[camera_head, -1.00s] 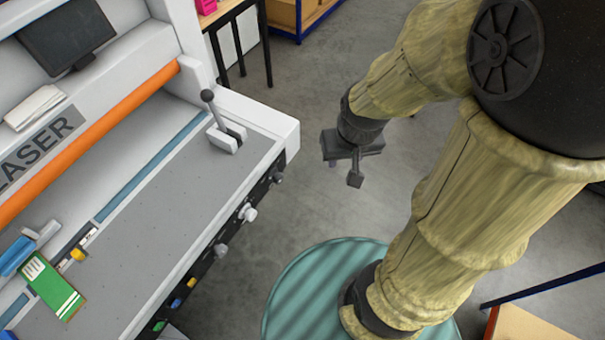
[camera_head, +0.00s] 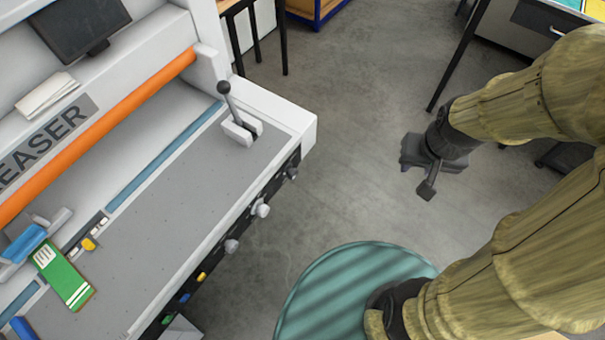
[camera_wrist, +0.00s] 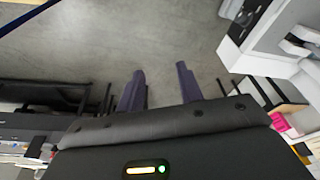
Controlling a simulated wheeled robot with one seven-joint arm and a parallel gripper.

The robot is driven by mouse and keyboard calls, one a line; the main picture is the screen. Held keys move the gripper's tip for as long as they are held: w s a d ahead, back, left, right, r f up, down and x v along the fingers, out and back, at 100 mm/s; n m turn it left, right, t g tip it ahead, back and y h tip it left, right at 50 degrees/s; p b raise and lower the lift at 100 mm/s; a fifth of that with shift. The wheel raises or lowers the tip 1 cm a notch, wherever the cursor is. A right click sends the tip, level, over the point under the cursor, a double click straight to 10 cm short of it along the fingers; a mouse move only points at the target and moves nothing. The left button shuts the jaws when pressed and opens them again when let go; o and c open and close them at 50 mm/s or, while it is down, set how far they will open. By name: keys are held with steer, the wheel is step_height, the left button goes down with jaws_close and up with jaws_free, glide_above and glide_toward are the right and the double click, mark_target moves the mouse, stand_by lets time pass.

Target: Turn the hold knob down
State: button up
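The machine's front panel carries a row of knobs: a dark knob (camera_head: 292,173), a white knob (camera_head: 262,210) and a grey knob (camera_head: 232,246). Their labels cannot be read, so I cannot tell which is the hold knob. My gripper (camera_head: 427,186) hangs over the floor to the right of the panel, clear of all knobs. In the wrist view its two dark fingers (camera_wrist: 161,75) stand apart with only floor between them. It is open and empty.
The white machine (camera_head: 300,120) fills the left, with a lever (camera_head: 232,110) on its grey bed. Yellow (camera_head: 202,277) and blue (camera_head: 185,298) buttons sit lower on the panel. A table with dark legs (camera_head: 452,65) stands behind. Floor between machine and gripper is clear.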

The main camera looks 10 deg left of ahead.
steer(key=shift+o, duration=0.2)
steer(key=o, duration=0.4)
steer(key=shift+w+f, duration=0.1)
steer(key=shift+f, duration=0.05)
steer(key=shift+o, duration=0.2)
steer(key=w+d+f+n+t+b, duration=0.1)
steer(key=w+f+n+b, duration=0.2)
steer(key=w+f+b, duration=0.3)
step_height(320, 180, down, 4)
steer(key=shift+d+r+t, duration=0.1)
steer(key=shift+d+t, duration=0.15)
steer(key=shift+t, duration=0.15)
steer(key=w+a+f+n+t+y+b, duration=0.1)
steer(key=w+a+f+n+y+b, duration=0.2)
steer(key=f, duration=0.4)
steer(key=w+a+f+n+y+b, duration=0.1)
steer(key=a+f+n+y+b, duration=0.15)
steer(key=f+b, duration=0.35)
steer(key=w+a+f+n+t+y+b, duration=0.1)
steer(key=w+a+f+n+y+b, duration=0.15)
steer(key=f, duration=0.55)
steer(key=s+a+f+n+y+b, duration=0.2)
steer(key=s+a+f+y+b, duration=0.3)
steer(key=y+b, duration=0.3)
steer(key=shift+s+a+f+n+y, duration=0.3)
steer(key=shift+s+a+f, duration=0.15)
steer(key=shift+s, duration=0.45)
